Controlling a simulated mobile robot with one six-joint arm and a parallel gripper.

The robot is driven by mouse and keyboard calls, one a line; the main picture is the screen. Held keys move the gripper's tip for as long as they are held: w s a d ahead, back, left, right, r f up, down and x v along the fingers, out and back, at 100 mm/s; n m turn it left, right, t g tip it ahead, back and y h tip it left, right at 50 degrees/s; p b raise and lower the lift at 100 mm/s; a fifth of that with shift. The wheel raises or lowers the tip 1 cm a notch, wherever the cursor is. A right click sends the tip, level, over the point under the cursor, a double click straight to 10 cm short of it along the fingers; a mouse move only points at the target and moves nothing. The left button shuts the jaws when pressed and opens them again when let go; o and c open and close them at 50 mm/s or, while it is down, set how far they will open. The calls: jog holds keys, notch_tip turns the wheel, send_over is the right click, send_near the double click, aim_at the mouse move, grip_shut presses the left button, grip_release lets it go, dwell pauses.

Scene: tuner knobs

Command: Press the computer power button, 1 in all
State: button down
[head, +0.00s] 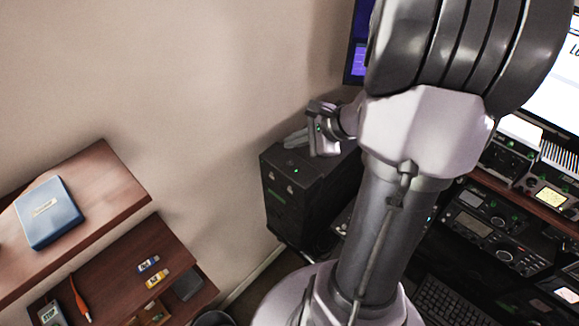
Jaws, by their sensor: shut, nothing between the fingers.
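A dark computer tower (288,208) stands against the wall, left of my arm. Small round buttons or ports and a tiny green light (295,171) show near its top front edge. Which of these is the power button is too small to tell. My gripper (294,139) is at the tower's top rear, its fingers shut and empty, pointing left. It appears over or just behind the top; whether it touches cannot be told. My arm hides the tower's right side.
A wooden shelf (115,180) with a blue box (48,212) stands at the left. Radio units (485,228), a keyboard (450,305) and a bright monitor (555,85) are at the right. A purple-lit screen (358,60) hangs behind my arm. Bare wall lies between shelf and tower.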

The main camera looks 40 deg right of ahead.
notch_tip(320, 180, down, 4)
jog(key=b, duration=0.3)
jog(key=shift+f, duration=0.15)
dwell(1.7)
jog(key=shift+f+b, duration=0.35)
jog(key=shift+b, duration=0.3)
jog(key=shift+f+b, duration=0.3)
jog(key=shift+b, duration=0.1)
jog(key=shift+r, duration=0.1)
dwell(0.4)
jog(key=shift+r+p, duration=0.5)
jog(key=shift+r, duration=0.15)
jog(key=shift+r, duration=0.1)
notch_tip(320, 180, up, 5)
jog(key=p, duration=0.3)
jog(key=shift+p, duration=0.4)
